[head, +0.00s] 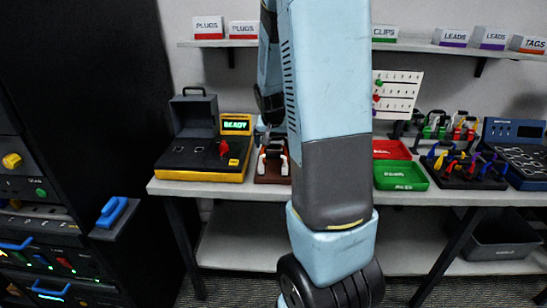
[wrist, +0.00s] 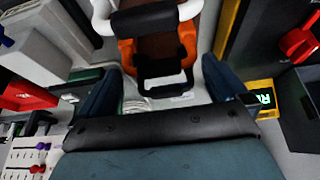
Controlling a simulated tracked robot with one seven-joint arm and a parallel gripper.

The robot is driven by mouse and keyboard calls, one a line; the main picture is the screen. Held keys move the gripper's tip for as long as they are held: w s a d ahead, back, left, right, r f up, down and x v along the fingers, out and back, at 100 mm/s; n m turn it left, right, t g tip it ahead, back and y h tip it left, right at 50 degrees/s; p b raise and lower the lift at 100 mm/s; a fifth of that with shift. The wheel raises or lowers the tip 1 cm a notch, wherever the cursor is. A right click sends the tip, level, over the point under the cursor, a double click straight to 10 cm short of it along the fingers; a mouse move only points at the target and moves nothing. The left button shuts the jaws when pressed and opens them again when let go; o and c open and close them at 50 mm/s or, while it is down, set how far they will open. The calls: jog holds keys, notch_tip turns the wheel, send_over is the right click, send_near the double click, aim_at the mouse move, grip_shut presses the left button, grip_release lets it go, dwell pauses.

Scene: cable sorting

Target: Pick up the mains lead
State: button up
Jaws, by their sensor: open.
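My gripper (wrist: 162,68) is open in the wrist view, its two dark blue fingers wide apart. A brown stand (wrist: 155,47) lies ahead between them, with white, orange and black looped pieces on it. The black loop (wrist: 165,92) is nearest the gripper, and nothing appears gripped. In the head view the stand (head: 272,178) is on the bench beside the yellow-edged tester, partly hidden by my arm. I cannot tell which piece is the mains lead.
The tester (head: 203,163) with a green READY display stands left of the stand. Red (head: 391,149) and green (head: 400,175) trays lie to the right, then a rack of coloured leads (head: 462,170) and a blue device (head: 515,130). A shelf (head: 420,46) runs above.

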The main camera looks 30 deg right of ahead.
jog(key=shift+x, duration=1)
jog(key=c, duration=0.8)
jog(key=shift+r, duration=6.55)
jog(key=shift+f, duration=0.1)
